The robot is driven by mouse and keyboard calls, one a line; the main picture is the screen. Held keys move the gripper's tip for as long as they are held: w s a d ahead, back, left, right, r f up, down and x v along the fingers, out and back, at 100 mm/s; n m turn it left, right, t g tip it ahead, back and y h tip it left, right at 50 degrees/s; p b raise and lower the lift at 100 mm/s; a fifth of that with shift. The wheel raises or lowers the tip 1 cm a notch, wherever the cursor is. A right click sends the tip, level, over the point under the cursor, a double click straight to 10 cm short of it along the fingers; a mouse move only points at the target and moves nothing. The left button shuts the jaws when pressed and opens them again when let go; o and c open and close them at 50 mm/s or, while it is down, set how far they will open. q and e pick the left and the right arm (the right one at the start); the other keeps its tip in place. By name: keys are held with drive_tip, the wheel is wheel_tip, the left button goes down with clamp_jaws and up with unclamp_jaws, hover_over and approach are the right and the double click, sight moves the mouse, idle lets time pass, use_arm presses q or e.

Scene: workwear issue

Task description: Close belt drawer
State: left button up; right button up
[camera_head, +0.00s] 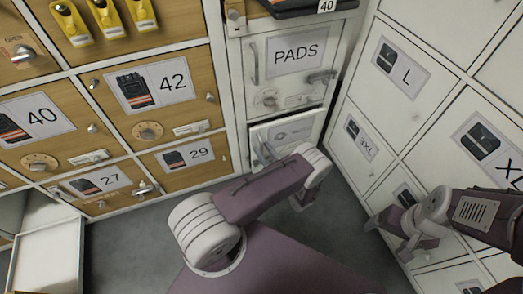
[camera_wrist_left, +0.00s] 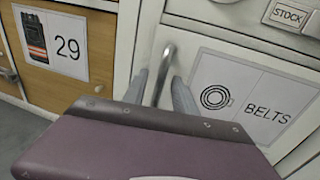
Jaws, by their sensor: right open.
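The belt drawer (camera_head: 298,131) is the low pale front under the PADS door in the head view. In the left wrist view its BELTS label with a coiled belt picture is clear on the drawer front (camera_wrist_left: 232,65). Its upright metal handle (camera_wrist_left: 167,58) is at the front's left side. My left gripper (camera_wrist_left: 161,80) has its fingers apart, one on each side of the handle; contact cannot be told. How far the drawer stands out is unclear. My right gripper (camera_head: 388,240) is open and empty before the right lockers.
The PADS door (camera_head: 290,72) is above the drawer. Wooden lockers (camera_head: 150,95) numbered 42, 40, 29 and 27 stand left. White size lockers (camera_head: 408,105) stand close on the right. A white open box or drawer (camera_head: 47,262) juts out at lower left. Grey floor (camera_head: 130,240) is clear there.

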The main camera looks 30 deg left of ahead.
use_arm(q)
drive_tip(key=shift+w+a, duration=0.35)
drive_tip(key=shift+a, duration=0.3)
clamp_jaws()
idle(1.0)
